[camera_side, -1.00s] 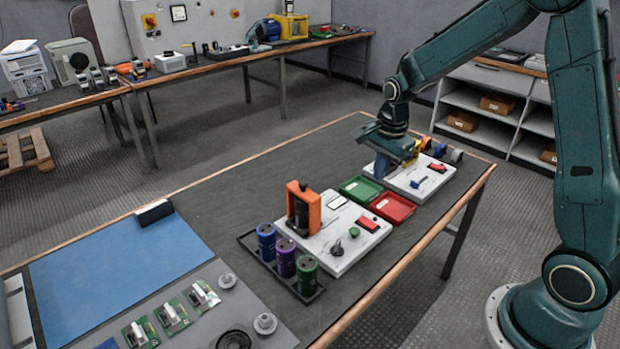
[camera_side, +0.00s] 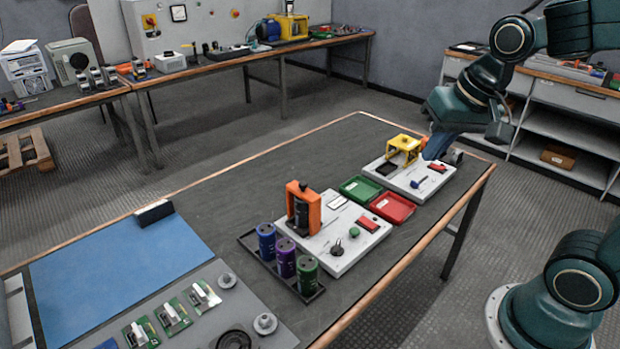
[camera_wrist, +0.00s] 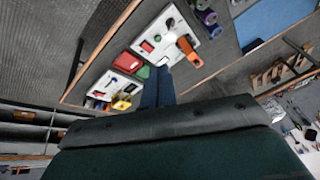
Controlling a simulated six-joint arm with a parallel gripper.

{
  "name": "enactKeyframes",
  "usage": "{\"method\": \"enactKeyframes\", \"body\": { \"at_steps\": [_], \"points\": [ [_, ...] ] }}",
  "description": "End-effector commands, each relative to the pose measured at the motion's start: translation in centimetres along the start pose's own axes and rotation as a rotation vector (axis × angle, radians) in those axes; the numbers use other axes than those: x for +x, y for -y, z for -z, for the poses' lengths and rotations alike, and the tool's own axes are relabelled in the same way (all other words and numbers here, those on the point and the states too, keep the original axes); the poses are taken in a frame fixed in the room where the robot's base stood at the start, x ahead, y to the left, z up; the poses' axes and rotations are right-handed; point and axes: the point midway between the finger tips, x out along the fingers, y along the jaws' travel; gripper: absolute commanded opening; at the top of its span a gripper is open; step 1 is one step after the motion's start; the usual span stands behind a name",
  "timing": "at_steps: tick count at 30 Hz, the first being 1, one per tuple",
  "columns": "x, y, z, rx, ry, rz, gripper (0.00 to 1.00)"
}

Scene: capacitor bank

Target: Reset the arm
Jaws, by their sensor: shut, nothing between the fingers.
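My gripper (camera_side: 436,148) shows in the side view at the far right end of the table, next to the yellow fixture in the picture; its height above the table is hard to tell. In the wrist view my gripper (camera_wrist: 160,72) has its two blue fingers side by side, shut with nothing between them. The yellow fixture (camera_side: 405,144) stands on the far white panel (camera_side: 400,178). The near white panel (camera_side: 345,250) carries an orange fixture (camera_side: 313,207) with a dark cylinder in it.
Green (camera_side: 361,188) and red (camera_side: 393,208) trays lie between the panels. A black rack holds blue (camera_side: 266,242), purple (camera_side: 286,258) and green (camera_side: 307,276) capacitors. A blue mat (camera_side: 120,275) lies at left. Shelves (camera_side: 570,130) stand behind the table's far end.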

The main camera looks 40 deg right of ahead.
Motion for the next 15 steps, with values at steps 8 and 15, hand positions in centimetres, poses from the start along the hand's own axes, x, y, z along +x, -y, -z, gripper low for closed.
{"method": "enactKeyframes", "body": {
  "at_steps": [8,15],
  "points": [
    [-2.9,-0.9,-4.4,-0.295,-0.066,0.040,0.00],
    [-3.9,-1.7,-6.8,-0.466,-0.103,0.056,0.00]
  ]
}}
